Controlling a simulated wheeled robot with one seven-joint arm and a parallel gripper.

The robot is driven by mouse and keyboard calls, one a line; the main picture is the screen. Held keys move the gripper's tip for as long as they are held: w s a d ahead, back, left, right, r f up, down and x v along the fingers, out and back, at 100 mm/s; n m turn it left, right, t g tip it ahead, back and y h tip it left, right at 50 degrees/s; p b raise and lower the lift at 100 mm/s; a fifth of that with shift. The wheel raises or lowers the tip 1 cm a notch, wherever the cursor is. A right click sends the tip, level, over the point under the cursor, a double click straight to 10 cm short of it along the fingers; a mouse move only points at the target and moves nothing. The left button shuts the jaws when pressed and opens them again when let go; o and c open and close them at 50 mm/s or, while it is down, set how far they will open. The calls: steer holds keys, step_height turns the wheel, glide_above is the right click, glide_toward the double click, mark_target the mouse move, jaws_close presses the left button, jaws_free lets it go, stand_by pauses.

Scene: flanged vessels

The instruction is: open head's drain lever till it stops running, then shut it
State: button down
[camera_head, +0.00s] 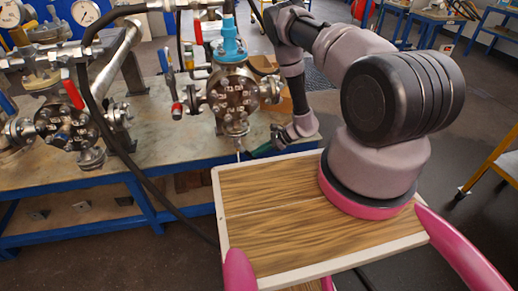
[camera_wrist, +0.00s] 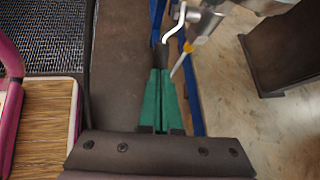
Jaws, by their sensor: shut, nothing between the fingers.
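The flanged vessel (camera_head: 233,92) with a bolted round face and a blue top fitting stands at the front edge of the workbench. Its lower outlet (camera_head: 236,128) points down toward the edge, with a thin pale part below it. My gripper (camera_head: 252,154) is just right of and below this outlet, its green fingers shut and empty. I cannot tell whether the fingertips touch the rod, or whether liquid runs.
A second flanged vessel (camera_head: 62,118) with a red lever (camera_head: 73,94) stands left on the workbench (camera_head: 130,172). Red-handled (camera_head: 198,28) and blue-handled valves crowd the pipework. My wood-topped base is close to the bench. A dark floor grating (camera_wrist: 42,35) shows left in the wrist view.

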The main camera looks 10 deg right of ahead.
steer(key=f+y, duration=0.1)
steer(key=a+f+y, duration=0.1)
steer(key=y, duration=0.1)
steer(key=shift+a+f, duration=0.15)
steer(key=shift+a, duration=0.05)
steer(key=shift+a+f, duration=0.9)
steer(key=shift+a, duration=0.3)
